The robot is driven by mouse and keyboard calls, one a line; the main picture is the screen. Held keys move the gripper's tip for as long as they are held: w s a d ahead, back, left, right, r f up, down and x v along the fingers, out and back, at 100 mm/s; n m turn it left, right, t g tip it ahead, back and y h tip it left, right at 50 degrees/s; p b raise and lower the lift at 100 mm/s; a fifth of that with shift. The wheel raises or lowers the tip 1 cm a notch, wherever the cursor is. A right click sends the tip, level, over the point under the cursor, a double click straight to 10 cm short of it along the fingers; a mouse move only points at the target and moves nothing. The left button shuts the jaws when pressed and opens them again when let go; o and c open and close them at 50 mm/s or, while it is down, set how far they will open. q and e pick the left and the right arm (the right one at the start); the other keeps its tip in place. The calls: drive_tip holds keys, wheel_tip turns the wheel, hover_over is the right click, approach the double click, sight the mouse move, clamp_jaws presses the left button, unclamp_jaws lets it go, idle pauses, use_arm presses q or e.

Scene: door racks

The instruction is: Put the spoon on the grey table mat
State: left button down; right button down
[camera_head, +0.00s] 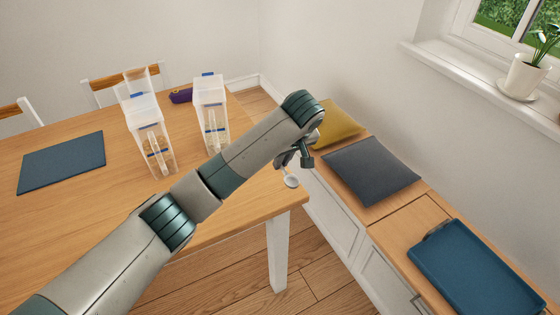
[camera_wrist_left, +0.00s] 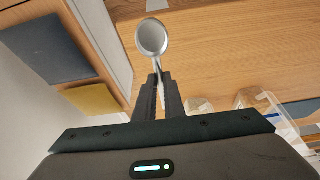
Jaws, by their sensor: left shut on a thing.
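My left gripper (camera_head: 286,164) is shut on the spoon (camera_head: 291,181), near the right end of the wooden table. In the left wrist view, the silver spoon (camera_wrist_left: 152,38) points out beyond the two closed fingers (camera_wrist_left: 159,85), bowl outward. The handle end is hidden between the fingers. A flat dark blue-grey mat (camera_head: 62,162) lies on the left part of the table, far from the gripper, with nothing on it. My right gripper is not in view.
Two clear containers (camera_head: 153,140) (camera_head: 211,112) stand on the table between mat and gripper, with a purple item (camera_head: 181,95) behind. Chairs stand behind the table.

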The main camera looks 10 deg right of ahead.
use_arm(q)
drive_tip(key=shift+m, duration=0.5)
drive_tip(key=s+a+f, duration=0.1)
drive_tip(key=a, duration=0.4)
drive_tip(key=s+a+f, duration=0.2)
drive_tip(key=a, duration=0.3)
drive_tip(key=s+a+f, duration=0.1)
drive_tip(key=a+f, duration=0.1)
drive_tip(key=a, duration=0.3)
drive_tip(key=shift+s+a+f, duration=0.1)
drive_tip(key=shift+s+a, duration=0.2)
drive_tip(key=shift+a, duration=0.1)
drive_tip(key=shift+m+h, duration=0.4)
drive_tip(key=shift+m, duration=0.2)
drive_tip(key=s+a, duration=0.1)
drive_tip(key=a, duration=0.2)
drive_tip(key=s+a, duration=0.2)
drive_tip(key=a, duration=0.1)
drive_tip(key=s+a, duration=0.2)
drive_tip(key=a, duration=0.2)
drive_tip(key=shift+s+f, duration=0.2)
drive_tip(key=shift+s, duration=0.05)
drive_tip(key=s+a+r+m, duration=0.1)
drive_tip(key=s+a, duration=0.4)
drive_tip(key=a, duration=0.1)
drive_tip(key=shift+s+a, duration=0.15)
drive_tip(key=shift+r, duration=0.1)
